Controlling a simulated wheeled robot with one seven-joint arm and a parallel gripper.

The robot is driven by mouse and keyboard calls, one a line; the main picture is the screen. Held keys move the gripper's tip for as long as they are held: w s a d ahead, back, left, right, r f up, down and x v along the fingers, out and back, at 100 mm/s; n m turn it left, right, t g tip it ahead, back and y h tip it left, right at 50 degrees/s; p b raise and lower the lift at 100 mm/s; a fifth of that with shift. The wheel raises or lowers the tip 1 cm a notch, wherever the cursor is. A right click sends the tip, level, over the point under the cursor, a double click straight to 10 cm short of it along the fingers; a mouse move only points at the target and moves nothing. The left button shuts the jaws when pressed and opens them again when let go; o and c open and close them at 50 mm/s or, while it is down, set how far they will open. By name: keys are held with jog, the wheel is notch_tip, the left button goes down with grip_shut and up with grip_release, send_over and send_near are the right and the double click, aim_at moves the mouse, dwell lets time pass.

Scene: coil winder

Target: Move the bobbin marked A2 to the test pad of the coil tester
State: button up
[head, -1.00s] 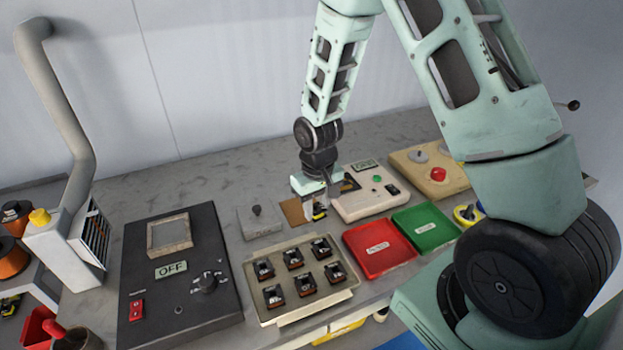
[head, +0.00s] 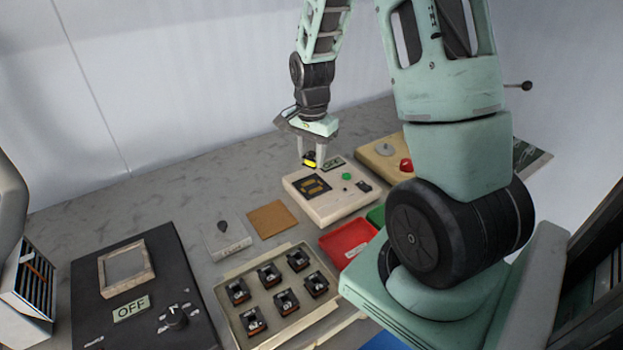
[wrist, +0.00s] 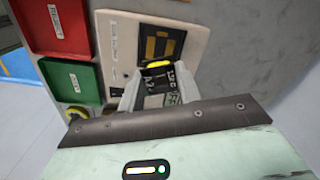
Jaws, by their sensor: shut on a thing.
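My gripper (head: 311,162) is shut on a small black bobbin with a yellow top (head: 309,159), held in the air above the back left of the coil tester. The coil tester (head: 333,209) is a cream box with a green button and a small display reading OFF. Its test pad (head: 312,186), a dark square with yellowish strips, lies bare on the left of its top, just below and in front of the bobbin. The pad shows beyond the bobbin in the wrist view (wrist: 161,44).
A tray (head: 230,303) with several black bobbins stands in front. A red bin (head: 345,243) and a green bin (head: 376,215) lie before the tester. A brown mat (head: 272,220) is empty. A beige box with a red button (head: 383,160) stands behind right.

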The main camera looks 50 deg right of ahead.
aim_at(312, 187)
notch_tip(312, 187, down, 6)
jog(key=shift+f, duration=0.25)
jog(key=shift+f, duration=0.2)
jog(key=o, duration=0.9)
jog(key=shift+o, duration=0.2)
jog(key=shift+r, duration=0.1)
